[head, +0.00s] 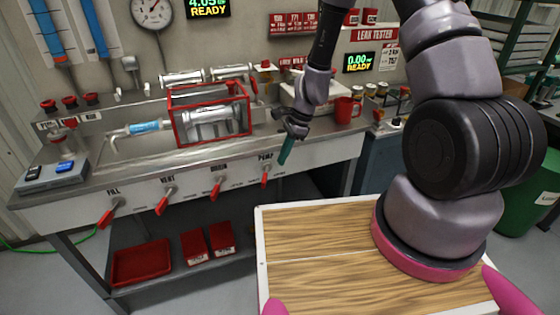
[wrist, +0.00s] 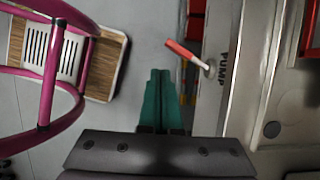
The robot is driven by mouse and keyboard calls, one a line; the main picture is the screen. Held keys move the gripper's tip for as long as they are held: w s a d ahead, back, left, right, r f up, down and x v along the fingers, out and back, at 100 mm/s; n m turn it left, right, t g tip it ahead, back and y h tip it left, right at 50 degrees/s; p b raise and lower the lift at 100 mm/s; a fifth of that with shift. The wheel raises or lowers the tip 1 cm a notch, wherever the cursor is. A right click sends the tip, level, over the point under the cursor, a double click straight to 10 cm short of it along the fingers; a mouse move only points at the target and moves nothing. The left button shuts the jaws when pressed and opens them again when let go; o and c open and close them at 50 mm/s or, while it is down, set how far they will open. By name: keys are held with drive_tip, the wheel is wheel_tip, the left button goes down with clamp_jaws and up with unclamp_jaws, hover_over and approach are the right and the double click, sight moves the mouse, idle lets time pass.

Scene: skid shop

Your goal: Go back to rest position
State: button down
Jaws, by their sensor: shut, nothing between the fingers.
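My gripper (head: 286,149) hangs in front of the workbench edge, close to the red PUMP valve handle (head: 265,175). Its green fingers point down and are shut with nothing between them. In the wrist view my gripper (wrist: 161,85) shows its two green fingers side by side over the grey floor. The PUMP handle (wrist: 184,52) is just right of the fingertips there, apart from them. My arm reaches forward from my wooden-topped base and is stretched out over the bench front.
The steel bench (head: 180,165) carries a red-framed clear cylinder (head: 210,112), a red mug (head: 345,108) and a switch box (head: 55,172). FILL (head: 110,212), VENT (head: 165,200) and DRAIN (head: 216,187) handles stick out from its front. A red tray (head: 140,262) sits on the lower shelf. A green bin (head: 530,190) stands right.

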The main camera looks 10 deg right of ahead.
drive_tip(key=shift+r, duration=0.1)
drive_tip(key=d+r+n+t, duration=0.2)
drive_tip(key=d+r+n, duration=0.1)
drive_tip(key=r, duration=1)
drive_tip(key=d+r+n+t, duration=0.2)
drive_tip(key=d+r+n, duration=0.1)
drive_tip(key=r, duration=1.1)
drive_tip(key=s+d+r+n+t+h, duration=0.1)
drive_tip(key=s+d+r, duration=0.3)
drive_tip(key=s+r, duration=0.4)
drive_tip(key=s+d+r+n+t+h, duration=0.1)
drive_tip(key=s+d+r+n+t, duration=0.2)
drive_tip(key=s+r, duration=0.5)
drive_tip(key=shift+d+r+n, duration=0.2)
drive_tip(key=shift+d+n, duration=0.4)
drive_tip(key=shift+d, duration=0.55)
